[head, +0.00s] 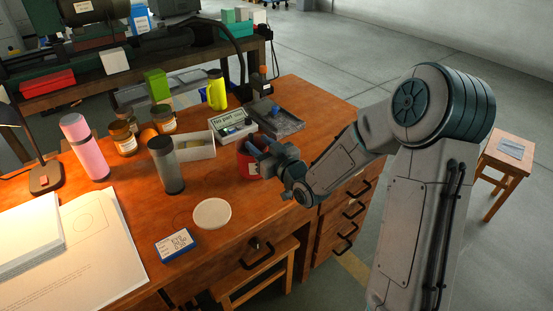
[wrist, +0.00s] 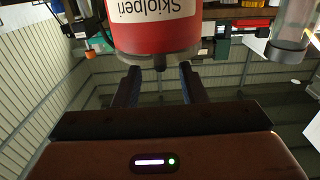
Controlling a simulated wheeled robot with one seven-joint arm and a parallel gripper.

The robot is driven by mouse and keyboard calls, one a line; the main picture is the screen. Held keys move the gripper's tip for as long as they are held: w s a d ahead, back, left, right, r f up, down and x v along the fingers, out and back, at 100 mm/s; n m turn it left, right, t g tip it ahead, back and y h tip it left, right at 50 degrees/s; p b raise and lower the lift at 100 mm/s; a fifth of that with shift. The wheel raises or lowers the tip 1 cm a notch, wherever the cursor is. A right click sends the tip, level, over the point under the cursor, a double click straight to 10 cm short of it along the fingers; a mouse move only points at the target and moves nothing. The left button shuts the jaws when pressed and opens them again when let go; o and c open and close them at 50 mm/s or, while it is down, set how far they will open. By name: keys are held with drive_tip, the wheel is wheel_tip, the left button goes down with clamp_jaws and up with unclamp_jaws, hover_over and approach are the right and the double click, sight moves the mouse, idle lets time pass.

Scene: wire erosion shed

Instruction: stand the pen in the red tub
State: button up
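The red tub (head: 247,160) stands near the right edge of the wooden desk, partly hidden by my gripper. It also shows large at the top of the wrist view (wrist: 152,40), with a white lettered label. My gripper (head: 262,152) is right at the tub in the head view, with its blue fingers across the tub's right side. In the wrist view its fingers (wrist: 159,77) stand apart, on either side of a small dark stub at the tub's grey edge. I cannot tell whether that stub is the pen. No pen can be clearly made out elsewhere.
Left of the tub are an open pale box (head: 197,148), a grey cylinder (head: 167,166) and brown jars (head: 124,140). A round white disc (head: 212,213) and a blue box (head: 175,245) lie in front. A dark tray (head: 277,121) sits behind. The desk's front right has bare room.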

drive_tip(key=b+v, duration=0.9)
drive_tip(key=v, duration=0.2)
drive_tip(key=shift+b, duration=0.35)
drive_tip(key=shift+s+d, duration=0.2)
idle(0.5)
